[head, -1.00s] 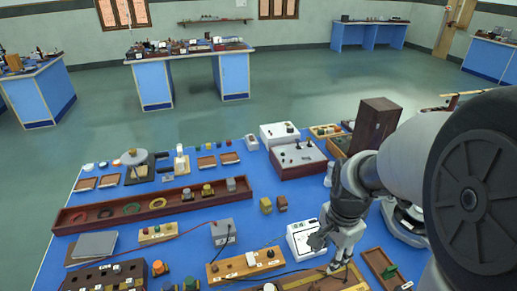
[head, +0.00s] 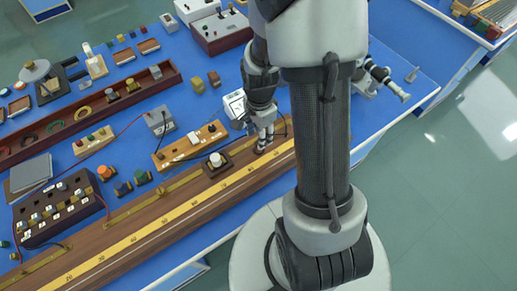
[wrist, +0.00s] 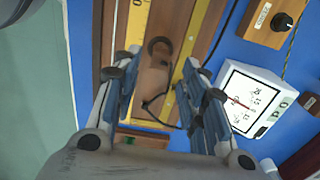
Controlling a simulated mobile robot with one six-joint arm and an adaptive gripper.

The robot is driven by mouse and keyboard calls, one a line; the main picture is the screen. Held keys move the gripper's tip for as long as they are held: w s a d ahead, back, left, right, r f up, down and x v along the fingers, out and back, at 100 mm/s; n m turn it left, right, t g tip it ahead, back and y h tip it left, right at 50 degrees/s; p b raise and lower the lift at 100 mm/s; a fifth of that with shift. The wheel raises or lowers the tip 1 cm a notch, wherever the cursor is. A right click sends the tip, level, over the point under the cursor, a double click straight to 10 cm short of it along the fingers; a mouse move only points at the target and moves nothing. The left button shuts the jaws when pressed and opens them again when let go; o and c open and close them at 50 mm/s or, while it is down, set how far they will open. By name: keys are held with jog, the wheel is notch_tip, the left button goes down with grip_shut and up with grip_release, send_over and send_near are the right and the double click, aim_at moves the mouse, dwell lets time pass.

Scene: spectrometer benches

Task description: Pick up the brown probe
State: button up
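My gripper (head: 264,143) points down over the right part of the long wooden board in the head view. In the wrist view, my gripper (wrist: 160,100) is open, with one finger on each side of a brown piece. This piece, which looks like the brown probe (wrist: 154,78), has a dark curved ring at its top and a thin black lead beside it. I cannot tell whether the fingers touch it. In the head view the probe is hidden or too small to make out near the fingertips.
The long wooden board (head: 110,236) carries a yellow scale and a white-knobbed block (head: 216,162). A white meter (head: 234,104) stands close beside my gripper; it also shows in the wrist view (wrist: 250,98). Black leads run nearby. The blue table's front edge is close.

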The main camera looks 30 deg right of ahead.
notch_tip(320, 180, down, 5)
jog(key=shift+a+f+b, duration=0.15)
jog(key=shift+f+b, duration=0.05)
jog(key=shift+b, duration=1)
jog(key=shift+r, duration=0.1)
jog(key=shift+c, duration=0.5)
grip_shut()
